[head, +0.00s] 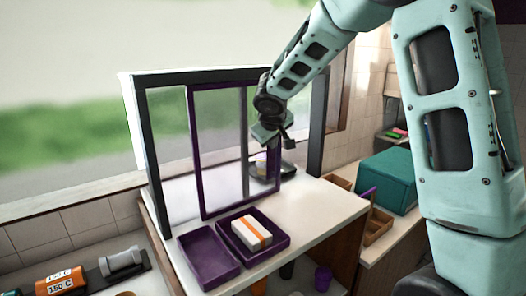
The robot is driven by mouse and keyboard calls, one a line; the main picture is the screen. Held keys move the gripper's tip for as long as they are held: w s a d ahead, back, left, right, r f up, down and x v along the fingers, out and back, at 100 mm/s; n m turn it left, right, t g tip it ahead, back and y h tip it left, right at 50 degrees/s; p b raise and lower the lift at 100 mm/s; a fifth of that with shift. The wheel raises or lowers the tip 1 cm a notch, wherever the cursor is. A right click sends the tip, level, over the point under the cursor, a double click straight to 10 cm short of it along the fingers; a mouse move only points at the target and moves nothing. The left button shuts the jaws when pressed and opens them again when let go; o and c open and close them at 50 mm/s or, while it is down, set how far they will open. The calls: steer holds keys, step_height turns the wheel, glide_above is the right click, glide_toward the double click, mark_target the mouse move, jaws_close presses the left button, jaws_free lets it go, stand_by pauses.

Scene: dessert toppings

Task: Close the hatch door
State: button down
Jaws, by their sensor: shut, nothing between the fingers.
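The hatch is a dark grey upright frame (152,160) standing on a counter in the head view. A purple-framed glass door (196,150) stands in it, around the middle. Gaps show to the left and right of the purple frame, and a grey upright bar shows through its glass. My gripper (287,143) is shut and empty at the upper right side of the purple frame. It overlaps that edge in the picture; I cannot tell whether it touches. My wrist hides part of the frame's upper right corner.
Two purple trays, one empty (208,262) and one (282,242) holding a white and orange box (251,232), sit on the counter (325,205) before the hatch. A dark dish (287,170) is near the door's right side. A teal box (388,178) stands at right.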

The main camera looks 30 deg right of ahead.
steer(key=d+p, duration=0.5)
steer(key=d, duration=1.3)
steer(key=shift+w, duration=0.35)
steer(key=shift+d+r, duration=0.1)
steer(key=shift+d, duration=0.1)
